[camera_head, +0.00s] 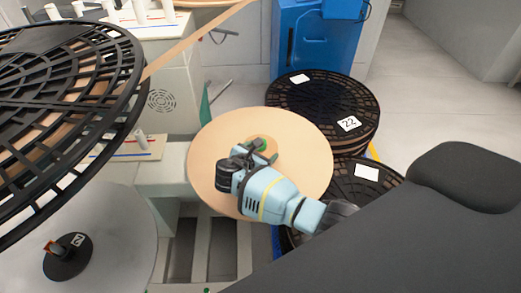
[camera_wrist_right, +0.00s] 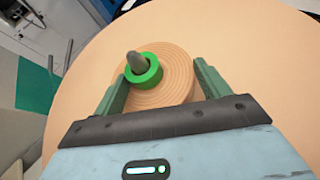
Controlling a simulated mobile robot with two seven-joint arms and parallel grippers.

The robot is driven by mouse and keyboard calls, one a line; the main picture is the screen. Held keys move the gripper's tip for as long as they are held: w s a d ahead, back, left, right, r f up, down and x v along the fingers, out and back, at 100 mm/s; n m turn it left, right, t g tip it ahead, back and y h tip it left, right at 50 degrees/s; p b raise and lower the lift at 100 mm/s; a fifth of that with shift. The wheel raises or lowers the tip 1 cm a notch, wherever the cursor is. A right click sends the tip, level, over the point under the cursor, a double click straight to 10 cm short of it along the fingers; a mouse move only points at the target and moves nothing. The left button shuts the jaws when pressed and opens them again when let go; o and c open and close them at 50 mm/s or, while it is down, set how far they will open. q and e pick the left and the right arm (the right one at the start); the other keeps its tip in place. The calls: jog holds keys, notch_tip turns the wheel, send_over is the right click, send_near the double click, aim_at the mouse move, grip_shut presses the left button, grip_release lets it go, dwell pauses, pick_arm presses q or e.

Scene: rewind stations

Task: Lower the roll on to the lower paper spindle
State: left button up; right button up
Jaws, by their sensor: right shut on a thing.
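The roll (camera_head: 300,130) is a wide, flat tan disc lying about level in the middle of the head view. It fills much of the right wrist view (camera_wrist_right: 255,65), with a wound inner part and a green ring (camera_wrist_right: 150,80) at its centre. A grey rounded pin (camera_wrist_right: 136,60), which looks like a spindle tip, shows up through the green ring. My right gripper (camera_head: 258,148) is over the roll's centre. Its green fingers (camera_wrist_right: 160,88) stand either side of the wound inner part and are shut on the roll. The roll's underside is hidden. My left gripper is not in view.
A large black slatted reel (camera_head: 60,75) overhangs the left. Below it is a pale disc (camera_head: 115,240) with a black hub. A pale machine (camera_head: 175,85) stands behind. Black reels (camera_head: 325,105) are stacked right of the roll, before a blue cabinet (camera_head: 300,45). Floor is clear at upper right.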

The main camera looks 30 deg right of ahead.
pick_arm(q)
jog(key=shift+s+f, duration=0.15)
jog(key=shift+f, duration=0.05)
pick_arm(e)
jog(key=shift+f, duration=0.3)
jog(key=o, duration=1.1)
jog(key=shift+a, duration=0.2)
jog(key=p+v, duration=0.1)
jog(key=v, duration=0.5)
jog(key=shift+s+a+r, duration=0.15)
jog(key=shift+r, duration=0.05)
jog(key=shift+s+a+r, duration=0.15)
jog(key=shift+s+a, duration=0.05)
jog(key=shift+a, duration=0.15)
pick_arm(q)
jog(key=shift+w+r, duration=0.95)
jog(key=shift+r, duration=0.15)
